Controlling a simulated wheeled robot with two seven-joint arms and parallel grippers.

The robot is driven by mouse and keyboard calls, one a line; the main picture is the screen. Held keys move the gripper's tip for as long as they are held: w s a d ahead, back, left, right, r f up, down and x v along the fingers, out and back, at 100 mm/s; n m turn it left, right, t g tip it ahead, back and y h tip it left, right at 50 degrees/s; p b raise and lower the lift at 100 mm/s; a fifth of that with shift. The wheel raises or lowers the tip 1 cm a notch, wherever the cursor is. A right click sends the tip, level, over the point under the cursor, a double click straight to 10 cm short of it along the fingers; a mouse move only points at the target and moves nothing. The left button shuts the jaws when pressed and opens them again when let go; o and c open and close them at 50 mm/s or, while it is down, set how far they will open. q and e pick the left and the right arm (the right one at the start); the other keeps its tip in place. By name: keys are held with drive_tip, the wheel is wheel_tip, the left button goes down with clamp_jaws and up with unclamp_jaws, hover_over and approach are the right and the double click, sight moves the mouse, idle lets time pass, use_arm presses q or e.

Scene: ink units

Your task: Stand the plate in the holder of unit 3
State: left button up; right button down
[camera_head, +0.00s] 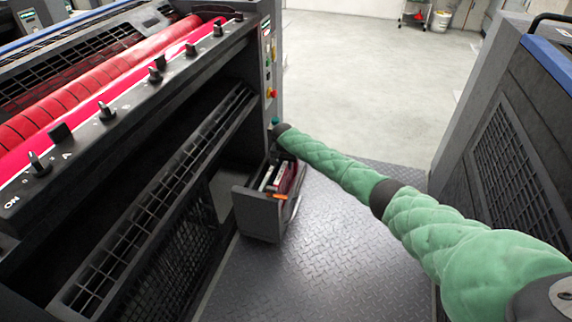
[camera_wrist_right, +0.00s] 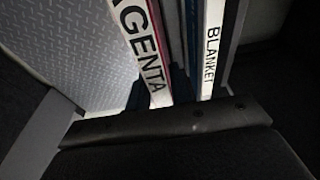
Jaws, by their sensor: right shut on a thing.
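An open dark holder (camera_head: 262,212) juts out low at the end of the press unit on the left. Thin upright pieces stand in it, one of them dark red (camera_head: 289,177). My right gripper, at the end of the green-sleeved arm, is down at the holder and mostly hidden. It is shut on a thin piece, seemingly the plate, whose edges I cannot clearly separate from the holder. In the right wrist view, a white strip ending in "AGENTA" (camera_wrist_right: 146,50) and one reading "BLANKET" (camera_wrist_right: 210,50) stand side by side, with dark fingers between them. My left gripper is out of view.
The press unit (camera_head: 130,120) with red rollers (camera_head: 95,80) fills the left. Another dark unit (camera_head: 510,130) stands at the right. The tread-plate floor (camera_head: 320,250) between them is clear, and open concrete floor lies beyond.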

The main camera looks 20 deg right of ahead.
drive_tip(key=shift+f, duration=0.15)
idle(0.4)
drive_tip(key=shift+f, duration=0.15)
drive_tip(key=c, duration=1.2)
unclamp_jaws()
drive_tip(key=shift+o, duration=0.2)
drive_tip(key=shift+r+p, duration=0.3)
drive_tip(key=shift+r, duration=0.15)
drive_tip(key=r, duration=0.3)
drive_tip(key=s+r, duration=0.1)
drive_tip(key=r, duration=0.1)
drive_tip(key=shift+a+r+p, duration=0.3)
drive_tip(key=shift+a+p, duration=0.05)
drive_tip(key=shift+p, duration=0.05)
drive_tip(key=shift+s+r, duration=0.15)
drive_tip(key=shift+r, duration=0.35)
